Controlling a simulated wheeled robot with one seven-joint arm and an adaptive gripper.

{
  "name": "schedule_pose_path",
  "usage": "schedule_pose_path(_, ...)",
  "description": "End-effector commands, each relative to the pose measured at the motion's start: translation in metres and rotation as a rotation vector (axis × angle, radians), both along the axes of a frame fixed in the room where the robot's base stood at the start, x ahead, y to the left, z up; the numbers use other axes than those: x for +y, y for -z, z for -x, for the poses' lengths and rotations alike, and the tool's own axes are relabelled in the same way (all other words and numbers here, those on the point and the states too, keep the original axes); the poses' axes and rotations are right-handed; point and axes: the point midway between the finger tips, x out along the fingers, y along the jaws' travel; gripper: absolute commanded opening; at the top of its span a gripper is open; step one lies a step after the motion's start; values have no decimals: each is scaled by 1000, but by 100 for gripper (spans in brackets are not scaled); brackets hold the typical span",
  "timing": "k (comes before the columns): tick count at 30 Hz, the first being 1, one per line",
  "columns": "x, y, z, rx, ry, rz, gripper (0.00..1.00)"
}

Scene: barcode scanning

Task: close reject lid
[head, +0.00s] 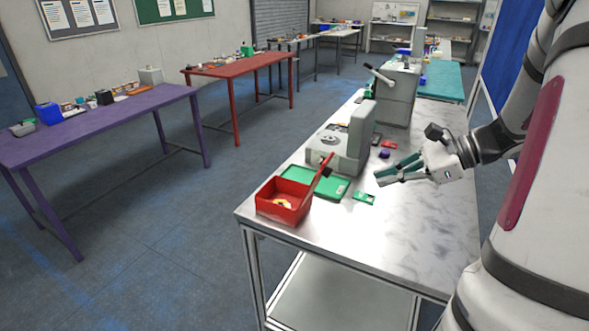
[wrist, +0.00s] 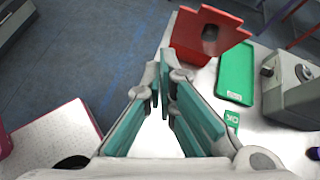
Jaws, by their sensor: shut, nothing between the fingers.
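The red reject box (head: 279,210) stands at the near left corner of the metal table, with a small yellowish item inside. Its red lid (head: 318,182) is open, standing up and leaning outward on the box's right side, with a dark piece on its outer face. In the wrist view the red lid (wrist: 228,30) shows at the top, right of centre, beyond the fingertips. My gripper (head: 378,177) is right of the box and lid, apart from them, above the table. In the wrist view my gripper (wrist: 162,85) has its fingertips together, with nothing between them.
A green tray (head: 333,190) lies beside the box, and a green OK card (head: 364,198) lies right of it. A grey machine (head: 350,145) stands behind them. Small red and purple items lie near it. The table's near right part is bare.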

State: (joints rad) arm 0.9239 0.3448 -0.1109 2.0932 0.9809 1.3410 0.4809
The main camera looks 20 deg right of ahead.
Motion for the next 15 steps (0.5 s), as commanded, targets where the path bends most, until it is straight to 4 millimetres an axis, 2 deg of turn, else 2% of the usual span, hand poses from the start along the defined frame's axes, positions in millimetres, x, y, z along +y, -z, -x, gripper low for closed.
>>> schedule_pose_path(1, -22, 20, -6, 8, 81, -61, 0)
schedule_pose_path(3, -44, 33, -9, 8, 165, -128, 0)
schedule_pose_path(6, -65, 44, -10, 6, 244, -191, 0)
schedule_pose_path(10, -75, 51, -11, 3, 286, -224, 0)
schedule_pose_path(15, -67, 56, -21, 4, 286, -228, 0)
